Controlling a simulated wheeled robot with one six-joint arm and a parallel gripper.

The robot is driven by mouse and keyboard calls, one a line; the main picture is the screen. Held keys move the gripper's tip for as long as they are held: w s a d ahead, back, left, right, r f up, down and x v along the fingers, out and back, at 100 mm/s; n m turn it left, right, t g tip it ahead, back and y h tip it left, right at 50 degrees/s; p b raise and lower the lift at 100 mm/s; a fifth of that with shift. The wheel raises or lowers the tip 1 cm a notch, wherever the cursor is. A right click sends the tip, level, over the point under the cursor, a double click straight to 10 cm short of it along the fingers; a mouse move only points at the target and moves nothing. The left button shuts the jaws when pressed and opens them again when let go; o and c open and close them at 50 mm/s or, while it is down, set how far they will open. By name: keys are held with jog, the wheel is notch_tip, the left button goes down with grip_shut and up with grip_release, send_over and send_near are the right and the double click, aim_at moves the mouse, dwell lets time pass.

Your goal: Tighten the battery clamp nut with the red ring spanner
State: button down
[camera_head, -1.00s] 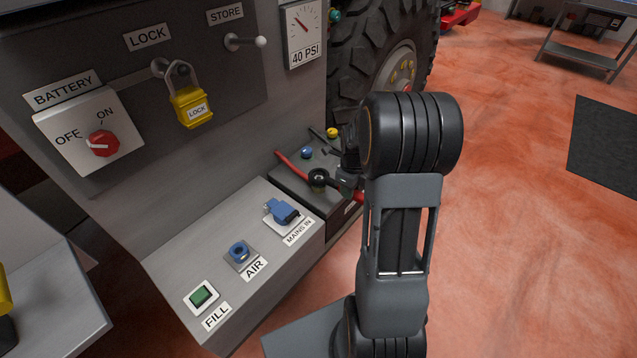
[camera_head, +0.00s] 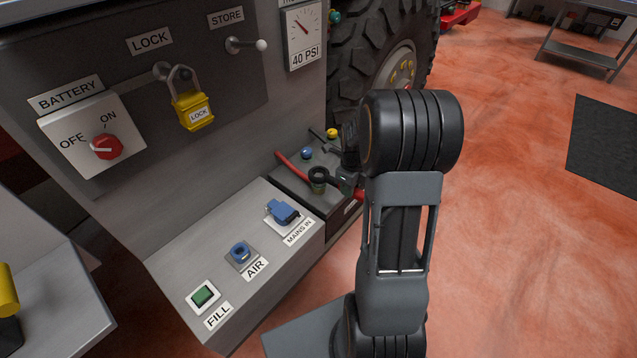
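The spanner's dark ring head (camera_head: 319,174) shows just above the battery terminal (camera_head: 317,187), at the centre of the view. A gap seems to show between the ring and the terminal, but the picture is too small to be sure. A short red piece (camera_head: 359,194), probably the spanner's handle, shows on the near side of my gripper. My gripper (camera_head: 347,180) is at the spanner's shank and appears shut on it; my arm hides much of the fingers. The clamp nut itself cannot be made out.
A red cable or bar (camera_head: 291,164) runs left from the terminal on the dark battery tray (camera_head: 290,188). A blue cap (camera_head: 307,153) and a yellow cap (camera_head: 332,133) stand behind. The MAINS IN socket (camera_head: 283,212) is in front.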

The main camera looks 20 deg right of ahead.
jog(key=shift+r+p, duration=0.95)
jog(key=shift+r, duration=0.3)
jog(key=shift+r, duration=0.15)
jog(key=shift+r+p, duration=1.6)
jog(key=shift+r, duration=0.3)
jog(key=shift+s+d+r+p, duration=0.4)
jog(key=shift+s+r, duration=0.1)
jog(key=shift+s, duration=0.2)
jog(key=shift+s+d+r+p, duration=0.35)
jog(key=shift+s+d+r, duration=0.1)
jog(key=shift+s, duration=0.3)
jog(key=shift+s+d+r+p, duration=0.35)
jog(key=shift+s+r, duration=0.15)
jog(key=shift+s, duration=0.2)
